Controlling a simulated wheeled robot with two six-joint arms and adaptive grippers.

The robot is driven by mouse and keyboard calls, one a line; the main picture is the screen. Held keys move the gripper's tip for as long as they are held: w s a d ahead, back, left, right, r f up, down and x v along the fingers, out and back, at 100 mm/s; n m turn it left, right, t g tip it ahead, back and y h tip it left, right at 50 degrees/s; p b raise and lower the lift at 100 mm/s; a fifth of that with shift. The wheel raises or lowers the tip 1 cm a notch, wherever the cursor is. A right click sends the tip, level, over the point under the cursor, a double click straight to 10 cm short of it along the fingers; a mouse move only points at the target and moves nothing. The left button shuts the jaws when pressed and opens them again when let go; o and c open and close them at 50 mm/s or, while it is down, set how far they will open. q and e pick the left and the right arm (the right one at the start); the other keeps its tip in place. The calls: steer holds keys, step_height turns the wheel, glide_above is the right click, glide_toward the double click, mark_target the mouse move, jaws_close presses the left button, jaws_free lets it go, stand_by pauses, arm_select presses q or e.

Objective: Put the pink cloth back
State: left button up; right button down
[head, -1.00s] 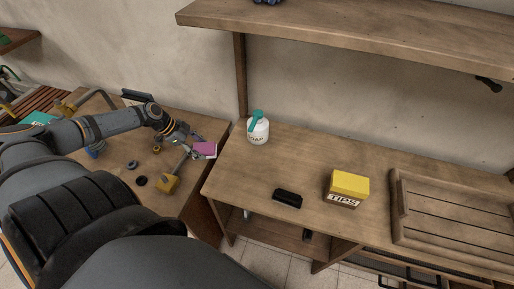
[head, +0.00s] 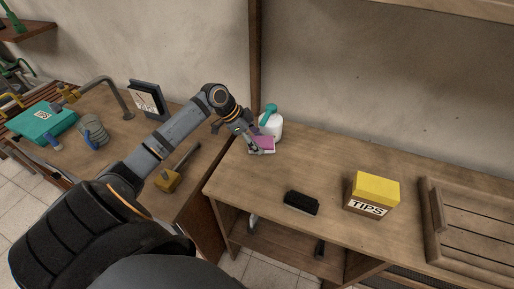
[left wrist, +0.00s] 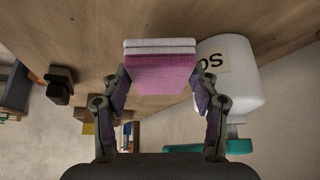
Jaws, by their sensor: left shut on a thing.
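The pink cloth (head: 264,143), a folded pad with a white layer, is at the left end of the middle workbench (head: 235,180). My left gripper (head: 253,146) is shut on it. In the left wrist view the cloth (left wrist: 160,75) sits between the two fingers, pink side towards the camera. Whether it touches the bench top is hard to tell. The white soap bottle (head: 271,127) with a teal pump stands right beside the cloth, just behind it; it also shows in the left wrist view (left wrist: 245,85). My right gripper is not in view.
A black brush (head: 301,203) and a yellow-topped TIPS box (head: 372,193) stand on the same bench. A wooden slatted tray (head: 433,225) lies at the right. The bench front is clear.

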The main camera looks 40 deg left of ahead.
arm_select(q)
steer(key=shift+s+f, duration=0.1)
steer(key=shift+f, duration=0.25)
step_height(320, 180, down, 3)
steer(key=shift+r+p, duration=0.2)
steer(key=shift+p, duration=0.45)
steer(key=shift+f, duration=0.35)
steer(key=o, duration=1.2)
steer(key=shift+r, duration=0.1)
